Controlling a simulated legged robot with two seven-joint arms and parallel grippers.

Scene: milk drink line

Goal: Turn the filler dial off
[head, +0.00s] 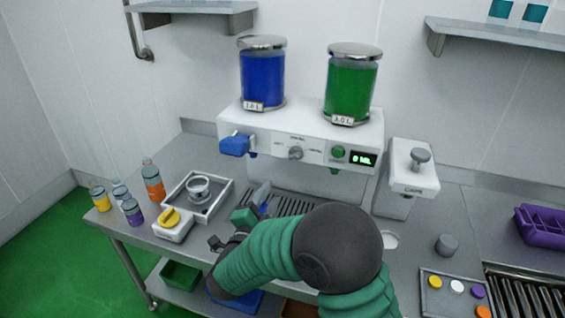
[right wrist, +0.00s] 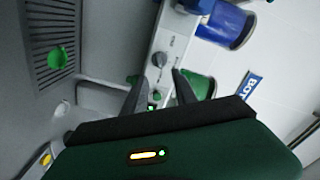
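The filler machine (head: 315,130) stands against the back wall with a white front panel. Its grey dial (head: 296,153) sits mid-panel between small printed labels too blurred to read. A green knob (head: 338,152) and a display (head: 363,159) reading about 0 ML are to its right. My left gripper is not in view.
A blue lever block (head: 235,145) juts from the panel's left. Blue (head: 262,78) and green (head: 350,90) tanks stand on top. A lidded white unit (head: 412,170) is at right. Several bottles, a tray (head: 225,190) and a yellow-knobbed box (head: 172,230) are at left.

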